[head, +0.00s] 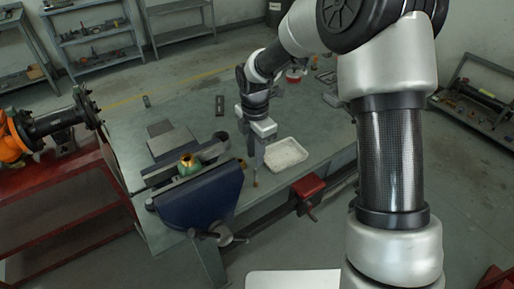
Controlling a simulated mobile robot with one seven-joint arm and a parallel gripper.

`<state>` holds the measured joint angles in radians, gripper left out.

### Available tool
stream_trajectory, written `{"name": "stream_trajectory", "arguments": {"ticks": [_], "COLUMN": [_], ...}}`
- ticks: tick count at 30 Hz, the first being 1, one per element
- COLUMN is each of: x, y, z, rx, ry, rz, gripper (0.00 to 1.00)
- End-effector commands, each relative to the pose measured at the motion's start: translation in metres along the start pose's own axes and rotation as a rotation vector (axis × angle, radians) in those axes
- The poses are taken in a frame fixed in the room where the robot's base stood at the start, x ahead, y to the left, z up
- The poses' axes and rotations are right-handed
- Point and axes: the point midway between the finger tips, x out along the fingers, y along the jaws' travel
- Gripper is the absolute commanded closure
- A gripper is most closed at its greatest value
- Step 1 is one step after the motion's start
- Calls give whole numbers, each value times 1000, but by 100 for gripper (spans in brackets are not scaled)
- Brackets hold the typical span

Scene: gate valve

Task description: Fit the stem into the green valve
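The green valve (188,163) sits in the jaws of the blue vise (203,196), with a brassy ring and opening at its top. My gripper (257,150) points down to the right of the vise, above the bench. It appears shut on the stem (256,178), a thin piece with a brownish tip hanging below the fingers. The stem is apart from the valve, to its right. The fingers and the stem's upper part are small and hard to make out.
A white tray (286,154) lies right of my gripper. A grey plate (172,140) and a small dark block (220,105) lie behind the blue vise. An orange-and-black machine (45,128) stands at the left.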

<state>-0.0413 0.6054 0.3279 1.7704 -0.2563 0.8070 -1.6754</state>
Motion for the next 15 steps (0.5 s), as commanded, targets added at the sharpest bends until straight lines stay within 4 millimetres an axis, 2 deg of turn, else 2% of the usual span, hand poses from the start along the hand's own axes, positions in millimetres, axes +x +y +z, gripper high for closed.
{"name": "stream_trajectory", "arguments": {"ticks": [15], "x": [51], "y": [-1], "z": [0], "rx": [3], "ry": [1], "rz": [-1], "gripper": [76]}}
